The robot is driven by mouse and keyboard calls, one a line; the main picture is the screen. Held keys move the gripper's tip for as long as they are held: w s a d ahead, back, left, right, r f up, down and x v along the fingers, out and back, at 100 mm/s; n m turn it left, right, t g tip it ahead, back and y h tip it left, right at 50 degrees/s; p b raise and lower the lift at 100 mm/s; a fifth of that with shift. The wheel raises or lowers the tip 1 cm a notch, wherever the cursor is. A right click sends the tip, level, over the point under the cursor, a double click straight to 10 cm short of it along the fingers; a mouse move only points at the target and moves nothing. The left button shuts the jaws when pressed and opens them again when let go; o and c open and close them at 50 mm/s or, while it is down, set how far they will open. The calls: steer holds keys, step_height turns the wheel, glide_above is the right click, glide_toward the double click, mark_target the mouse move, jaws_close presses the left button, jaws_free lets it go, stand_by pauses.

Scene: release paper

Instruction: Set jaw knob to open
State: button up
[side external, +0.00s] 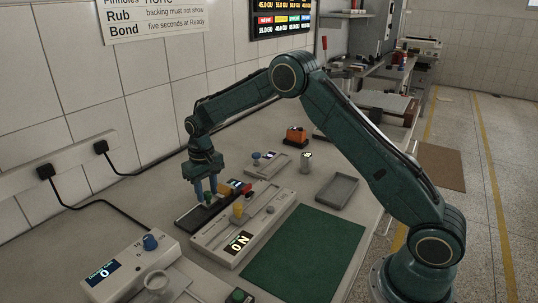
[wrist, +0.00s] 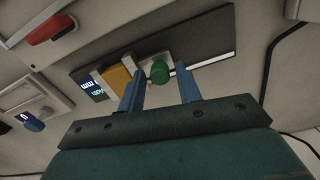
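My gripper (side external: 206,192) points down over a long dark-based fixture (side external: 190,219) by the wall. In the wrist view, its two blue fingers (wrist: 160,72) are apart, with a round green knob (wrist: 160,71) showing between their tips. I cannot tell whether the fingers touch it. To the knob's left are a pale block, an orange block (wrist: 118,76) and a small lit display (wrist: 93,90) with white and green text too small to read. No label shows clearly which knob is the jaw knob.
A pale panel with a lit display (side external: 239,242) and yellow piece (side external: 238,209) lies beside the fixture. A white box with a blue knob (side external: 151,241) stands in front. A grey tray (side external: 337,190) and clear green mat (side external: 300,246) lie right.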

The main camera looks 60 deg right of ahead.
jaws_close()
steer(key=shift+a, duration=1.8)
steer(key=shift+o, duration=0.5)
jaws_free()
steer(key=shift+a, duration=0.1)
steer(key=shift+o, duration=0.9)
step_height(320, 180, up, 14)
